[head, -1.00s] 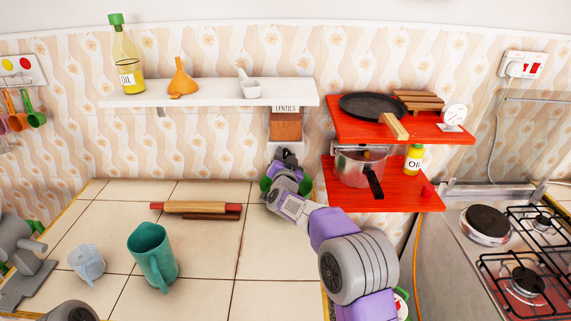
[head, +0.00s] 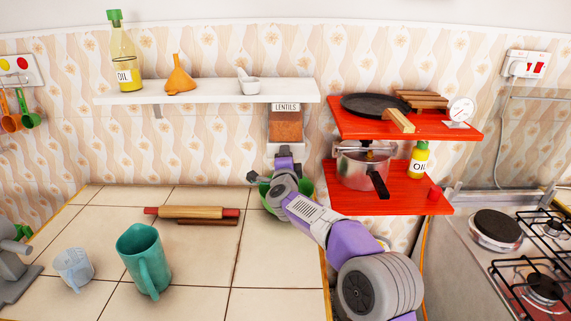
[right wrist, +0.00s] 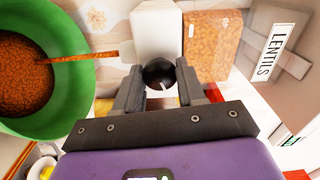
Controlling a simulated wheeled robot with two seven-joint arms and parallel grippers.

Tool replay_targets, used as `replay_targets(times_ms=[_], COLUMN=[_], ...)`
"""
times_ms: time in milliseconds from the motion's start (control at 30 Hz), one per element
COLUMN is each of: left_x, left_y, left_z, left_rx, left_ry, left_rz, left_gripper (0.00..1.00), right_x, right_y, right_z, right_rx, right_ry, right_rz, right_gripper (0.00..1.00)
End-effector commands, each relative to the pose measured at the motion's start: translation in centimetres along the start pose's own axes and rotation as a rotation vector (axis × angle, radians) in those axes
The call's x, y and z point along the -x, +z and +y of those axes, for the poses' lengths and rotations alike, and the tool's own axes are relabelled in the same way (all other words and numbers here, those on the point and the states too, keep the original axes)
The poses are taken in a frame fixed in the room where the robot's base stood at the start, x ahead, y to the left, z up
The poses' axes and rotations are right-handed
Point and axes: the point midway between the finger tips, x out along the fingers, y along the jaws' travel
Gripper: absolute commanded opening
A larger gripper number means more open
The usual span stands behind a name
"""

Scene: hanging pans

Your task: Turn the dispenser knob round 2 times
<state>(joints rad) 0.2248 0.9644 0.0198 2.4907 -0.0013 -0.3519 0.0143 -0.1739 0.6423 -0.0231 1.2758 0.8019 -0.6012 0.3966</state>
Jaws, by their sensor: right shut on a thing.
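The lentil dispenser (head: 285,125) hangs on the wall under the white shelf, its clear box holding brown lentils. Its round black knob (right wrist: 158,74) shows in the right wrist view, in front of the white dispenser body (right wrist: 156,30). My right gripper (right wrist: 159,86) is shut on the knob, one finger on each side. In the head view my right gripper (head: 285,160) is just below the dispenser and the wrist hides the knob. A stream of lentils (right wrist: 85,56) runs from the dispenser into a green bowl (right wrist: 85,100) holding lentils.
My right wrist partly covers the green bowl (head: 306,188) in the head view. The red shelves (head: 400,200) with a pot (head: 355,168) stand close to the right of my arm. A rolling pin (head: 195,212), a teal jug (head: 143,255) and a measuring cup (head: 72,265) are on the tiled counter.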

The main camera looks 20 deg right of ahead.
Motion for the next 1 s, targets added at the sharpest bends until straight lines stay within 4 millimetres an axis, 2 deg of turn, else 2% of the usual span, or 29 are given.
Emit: replay_targets(times_ms=[200,433,1000], left_x=[-1.1,-1.7,-2.0], left_y=[-0.1,-0.1,-0.1], left_z=[-0.4,-0.7,-0.7], left_rx=[0.000,0.000,0.000], left_ry=[0.000,0.000,0.000], left_rz=[0.000,0.000,0.000], left_gripper=[0.00,0.00,0.00], right_x=[0.0,0.0,0.0], right_y=[-0.1,0.0,0.0], right_z=[0.1,0.1,0.0], right_rx=[-0.161,-0.272,-0.330], right_ry=[-0.001,-0.001,0.000], right_rz=[0.002,0.001,0.000], right_gripper=[0.09,0.09,0.09])
